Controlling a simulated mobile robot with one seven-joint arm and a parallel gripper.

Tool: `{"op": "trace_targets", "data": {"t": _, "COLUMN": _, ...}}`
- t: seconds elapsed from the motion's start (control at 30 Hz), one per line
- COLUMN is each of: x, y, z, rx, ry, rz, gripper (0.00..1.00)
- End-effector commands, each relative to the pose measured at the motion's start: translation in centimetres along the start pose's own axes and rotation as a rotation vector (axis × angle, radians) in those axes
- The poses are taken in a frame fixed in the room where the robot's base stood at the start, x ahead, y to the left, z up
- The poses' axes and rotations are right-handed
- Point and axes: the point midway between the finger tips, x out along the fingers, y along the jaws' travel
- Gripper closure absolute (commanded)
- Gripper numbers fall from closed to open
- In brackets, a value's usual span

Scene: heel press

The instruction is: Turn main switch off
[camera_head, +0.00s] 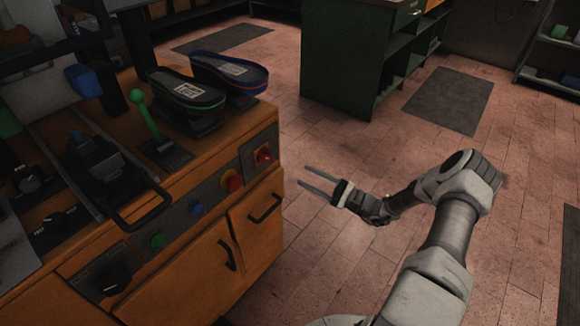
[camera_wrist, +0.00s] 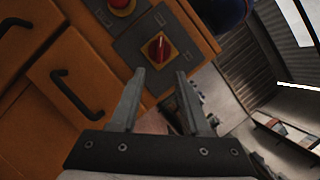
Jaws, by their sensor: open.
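The main switch (camera_head: 263,155) is a red rotary knob on a yellow plate, set in a dark panel at the right end of the orange machine's front. It also shows in the wrist view (camera_wrist: 158,47), just beyond the fingertips, with its red handle close to upright there. My gripper (camera_head: 311,178) is open and empty, to the right of the switch and apart from it. In the wrist view my gripper's two fingers (camera_wrist: 160,72) point toward the switch, which appears between and beyond their tips.
A red emergency button (camera_head: 232,181) sits left of the switch, with blue (camera_head: 196,208) and green (camera_head: 157,240) buttons further left. Black drawer handles (camera_head: 264,208) stick out below. Two shoe-sole forms (camera_head: 187,90) stand on top. The tiled floor (camera_head: 330,240) around my gripper is clear.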

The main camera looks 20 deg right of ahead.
Motion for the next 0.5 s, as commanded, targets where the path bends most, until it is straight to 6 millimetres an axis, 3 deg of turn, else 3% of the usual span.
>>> {"op": "trace_targets", "data": {"t": 0.2, "x": -3.8, "y": 0.0, "z": -0.1, "rx": -0.001, "ry": 0.002, "rz": -0.001, "gripper": 0.54}}
{"op": "trace_targets", "data": {"t": 0.5, "x": -5.1, "y": 0.1, "z": 0.0, "rx": 0.0, "ry": -0.001, "rz": 0.001, "gripper": 0.54}}
